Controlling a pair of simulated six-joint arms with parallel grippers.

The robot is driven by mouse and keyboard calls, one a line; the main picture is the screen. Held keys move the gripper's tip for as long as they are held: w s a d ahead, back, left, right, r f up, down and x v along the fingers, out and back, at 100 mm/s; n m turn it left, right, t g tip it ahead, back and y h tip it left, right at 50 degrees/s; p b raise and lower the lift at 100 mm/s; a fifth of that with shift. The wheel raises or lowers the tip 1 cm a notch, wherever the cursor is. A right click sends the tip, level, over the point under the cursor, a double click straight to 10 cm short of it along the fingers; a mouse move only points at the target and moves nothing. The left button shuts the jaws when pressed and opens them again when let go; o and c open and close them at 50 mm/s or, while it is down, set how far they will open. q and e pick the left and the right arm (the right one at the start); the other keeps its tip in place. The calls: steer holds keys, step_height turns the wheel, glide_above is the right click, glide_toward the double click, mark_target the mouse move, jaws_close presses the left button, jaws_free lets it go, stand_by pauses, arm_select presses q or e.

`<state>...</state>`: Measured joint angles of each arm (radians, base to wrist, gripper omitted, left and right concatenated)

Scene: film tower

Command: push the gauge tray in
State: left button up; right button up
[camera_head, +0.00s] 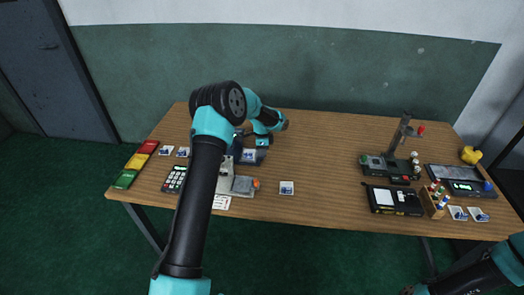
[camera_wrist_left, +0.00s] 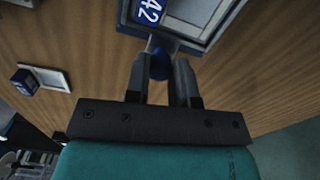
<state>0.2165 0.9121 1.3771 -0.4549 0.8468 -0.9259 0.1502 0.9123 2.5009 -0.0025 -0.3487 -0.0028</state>
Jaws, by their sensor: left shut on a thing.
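The gauge tray (camera_wrist_left: 192,43) is a grey frame at the top of the left wrist view, holding a card marked "42". A round blue knob (camera_wrist_left: 160,63) is at its near edge. My left gripper (camera_wrist_left: 161,72) is shut on this knob, one dark finger on each side. In the head view the tray (camera_head: 262,157) shows partly behind my left arm, with a pale card on it. My left gripper (camera_head: 262,142) is beside it, its fingers hard to make out. My right arm shows only at the bottom right; its gripper is out of frame.
A grey device with an orange knob (camera_head: 256,184) stands in front of the tray. A small card (camera_head: 287,188) lies right of it. Red, yellow and green boxes (camera_head: 136,162) line the left edge. A stand (camera_head: 391,165) and black boxes fill the right. The table's middle is clear.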

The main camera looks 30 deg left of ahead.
mark_target(254, 154)
arm_select(q)
jaws_close()
steer(key=shift+s+a, duration=0.25)
steer(key=shift+a, duration=0.35)
steer(key=shift+s+a, duration=0.25)
steer(key=shift+a, duration=0.4)
steer(key=shift+s+a, duration=0.25)
steer(key=shift+a, duration=0.35)
steer(key=o, duration=0.8)
jaws_free()
steer(key=shift+c, duration=0.2)
steer(key=shift+r, duration=0.1)
step_height(254, 154, up, 17)
steer(key=shift+r, duration=0.15)
